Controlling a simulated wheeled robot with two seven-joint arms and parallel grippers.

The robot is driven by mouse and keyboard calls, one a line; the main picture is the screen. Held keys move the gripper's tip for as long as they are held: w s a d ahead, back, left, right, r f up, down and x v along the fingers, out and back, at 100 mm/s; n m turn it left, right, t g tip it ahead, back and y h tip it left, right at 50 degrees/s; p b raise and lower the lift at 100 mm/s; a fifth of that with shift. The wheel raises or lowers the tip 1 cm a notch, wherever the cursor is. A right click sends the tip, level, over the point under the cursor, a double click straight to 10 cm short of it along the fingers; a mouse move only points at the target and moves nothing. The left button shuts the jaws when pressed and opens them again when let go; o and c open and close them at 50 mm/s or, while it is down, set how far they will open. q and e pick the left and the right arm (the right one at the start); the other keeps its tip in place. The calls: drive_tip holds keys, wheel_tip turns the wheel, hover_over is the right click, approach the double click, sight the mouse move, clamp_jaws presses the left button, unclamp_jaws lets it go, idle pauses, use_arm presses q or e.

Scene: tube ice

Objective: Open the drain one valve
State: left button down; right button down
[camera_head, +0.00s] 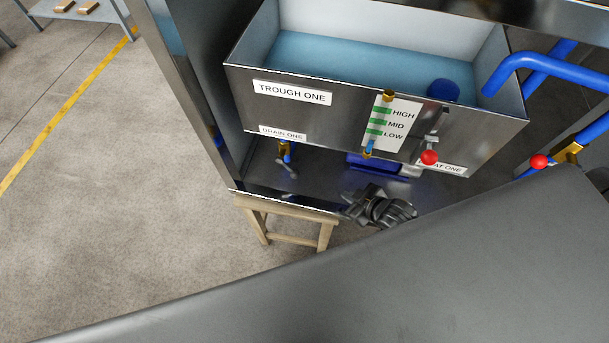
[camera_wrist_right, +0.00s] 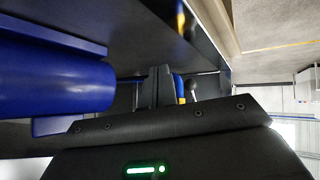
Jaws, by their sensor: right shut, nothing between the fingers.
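The drain one valve (camera_head: 285,152) hangs under the trough below the label DRAIN ONE (camera_head: 283,133). It has a brass and blue body, and a grey lever slants down to the right. My right gripper (camera_head: 352,203) is shut and empty, below the trough and to the right of the valve, with a clear gap between them in the head view. In the right wrist view the shut fingers (camera_wrist_right: 160,84) point ahead, and part of the valve (camera_wrist_right: 180,88) with its grey lever shows just right of them. My left gripper is not in view.
The metal trough (camera_head: 340,125) holds blue water and has a level gauge (camera_head: 380,130). A red-knobbed valve (camera_head: 429,157) sits right of the gauge. A large blue cylinder (camera_wrist_right: 50,80) is close on the left in the wrist view. A wooden stool (camera_head: 290,213) stands below.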

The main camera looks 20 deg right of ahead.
wheel_tip(320, 180, up, 6)
drive_tip(key=w+a+n+t+y, duration=0.2)
drive_tip(key=n+y, duration=0.3)
drive_tip(key=y, duration=0.1)
drive_tip(key=y+p, duration=0.1)
approach(293, 171)
drive_tip(key=w+a+r, duration=0.2)
drive_tip(key=a, duration=0.1)
drive_tip(key=shift+w+a+f+n, duration=0.15)
drive_tip(key=shift+w+f, duration=0.15)
drive_tip(key=shift+f, duration=0.15)
drive_tip(key=shift+w+a+f+n, duration=0.15)
drive_tip(key=shift+w+f, duration=0.2)
drive_tip(key=shift+f, duration=0.1)
drive_tip(key=shift+w+a+f, duration=0.15)
drive_tip(key=shift+w+f, duration=0.2)
drive_tip(key=shift+f, duration=0.3)
drive_tip(key=shift+f, duration=0.1)
